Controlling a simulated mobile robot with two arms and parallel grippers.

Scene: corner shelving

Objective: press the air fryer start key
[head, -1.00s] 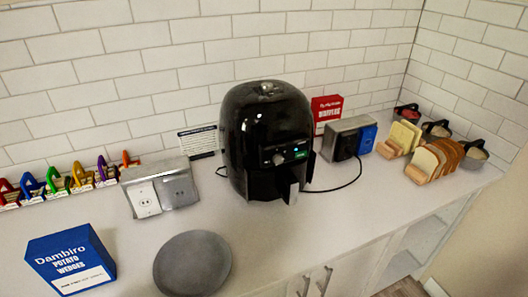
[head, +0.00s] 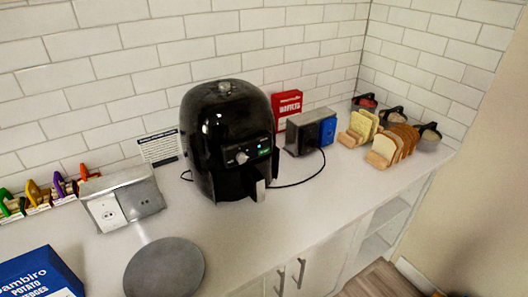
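A black air fryer (head: 222,120) stands upright on the white counter against the tiled wall. Its front carries a small control panel (head: 252,152) with a round knob and a lit green display. The start key itself is too small to make out. The drawer handle (head: 261,190) sticks out below the panel. A dark cord runs from the fryer's right side to a metal outlet box. Neither of my grippers shows in the head view.
A metal outlet box (head: 124,196) and a grey round plate (head: 165,268) sit left of the fryer, with a blue potato wedges box (head: 38,274) at lower left. A red box (head: 287,106), another outlet box (head: 304,131) and bread racks (head: 393,147) stand right. The counter before the fryer is clear.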

